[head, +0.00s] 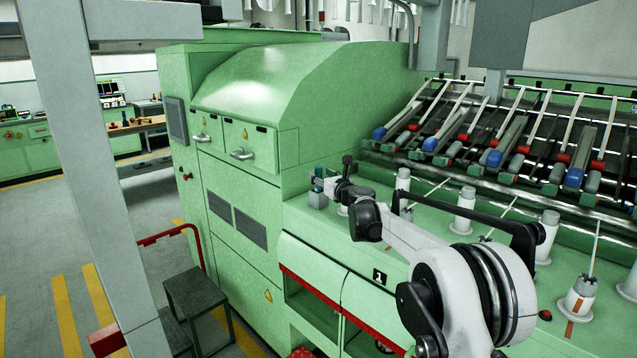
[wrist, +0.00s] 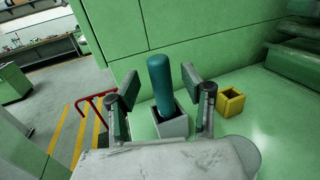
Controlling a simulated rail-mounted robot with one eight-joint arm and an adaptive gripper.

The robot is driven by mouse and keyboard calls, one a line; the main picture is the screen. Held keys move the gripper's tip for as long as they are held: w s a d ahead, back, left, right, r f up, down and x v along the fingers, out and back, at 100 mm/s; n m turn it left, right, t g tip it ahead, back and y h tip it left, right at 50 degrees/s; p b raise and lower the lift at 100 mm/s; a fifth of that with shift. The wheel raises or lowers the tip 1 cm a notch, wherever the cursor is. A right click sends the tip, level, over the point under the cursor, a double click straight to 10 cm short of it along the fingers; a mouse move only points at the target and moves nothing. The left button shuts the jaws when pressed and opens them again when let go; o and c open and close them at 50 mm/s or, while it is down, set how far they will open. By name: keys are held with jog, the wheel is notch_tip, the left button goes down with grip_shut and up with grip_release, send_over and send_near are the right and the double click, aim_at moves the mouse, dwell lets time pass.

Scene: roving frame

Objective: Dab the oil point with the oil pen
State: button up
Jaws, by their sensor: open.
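The oil pen looks to be the teal rounded cylinder (wrist: 159,78) in the wrist view. It stands upright in a grey square holder (wrist: 172,127) on the green machine ledge. My gripper (wrist: 160,84) is open, with one finger on each side of the pen and a visible gap on both sides. In the head view my gripper (head: 325,184) is at the left end of the ledge, by the grey holder (head: 318,200); the pen is small and partly hidden there. I cannot make out which spot is the oil point.
A yellow square holder (wrist: 231,101) stands right of the grey one. A green machine wall (wrist: 200,40) rises close behind. Several white spindles, one of them here (head: 465,208), stand along the ledge. A dark step stool (head: 198,295) and a red rail (head: 172,234) are on the floor.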

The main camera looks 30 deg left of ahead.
jog(key=shift+x, duration=1.15)
grip_shut()
